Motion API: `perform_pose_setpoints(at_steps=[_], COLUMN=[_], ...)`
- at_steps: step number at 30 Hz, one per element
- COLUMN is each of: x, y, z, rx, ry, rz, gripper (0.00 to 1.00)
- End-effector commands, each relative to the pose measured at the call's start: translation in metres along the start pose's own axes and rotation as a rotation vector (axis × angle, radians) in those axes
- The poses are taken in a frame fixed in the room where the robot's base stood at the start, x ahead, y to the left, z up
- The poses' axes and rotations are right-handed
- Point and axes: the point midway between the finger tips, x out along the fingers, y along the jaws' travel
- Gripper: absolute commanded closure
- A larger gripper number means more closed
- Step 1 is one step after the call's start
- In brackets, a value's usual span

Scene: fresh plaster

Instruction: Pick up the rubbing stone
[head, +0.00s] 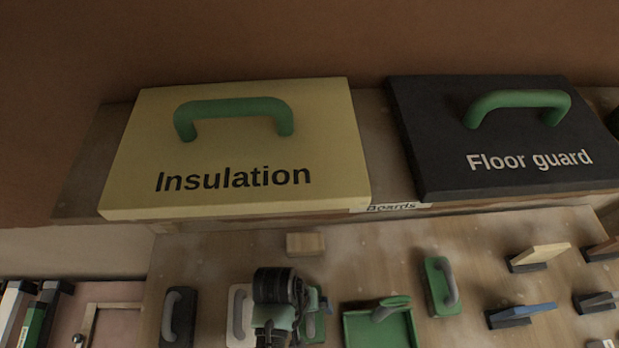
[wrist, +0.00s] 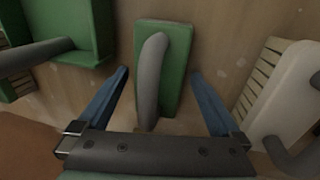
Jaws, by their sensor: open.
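A green block with a grey bar handle (wrist: 177,75), which I take for the rubbing stone, lies in the middle of the wrist view on the wooden board. My gripper (wrist: 159,73) is open, with one blue finger on each side of the block and its handle. Nothing is held; the height of the fingertips above the board is hard to tell. In the head view, my dark wrist (head: 278,286) covers most of this block, and only a green edge (head: 314,326) shows. A similar green block with a grey handle (head: 436,287) lies further right.
A green tray-like tool (head: 359,329) lies right of my gripper and a white float (head: 236,338) left, both close. A black float (head: 167,322) is further left, a small wooden block (head: 305,243) behind. Insulation (head: 235,150) and Floor guard boards (head: 500,130) lie on the shelf.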

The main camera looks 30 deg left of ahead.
Motion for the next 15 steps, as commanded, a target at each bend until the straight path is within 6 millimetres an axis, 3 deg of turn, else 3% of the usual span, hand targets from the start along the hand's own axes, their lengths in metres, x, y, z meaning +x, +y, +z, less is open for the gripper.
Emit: perform_pose_setpoints(at_steps=[2,15], x=[-0.0003,-0.0007], y=[0.0001,-0.0001], z=[-0.0002,-0.0003], rx=[0.0,0.0], ry=[0.0,0.001], rz=[0.0,0.0], gripper=[0.0,0.77])
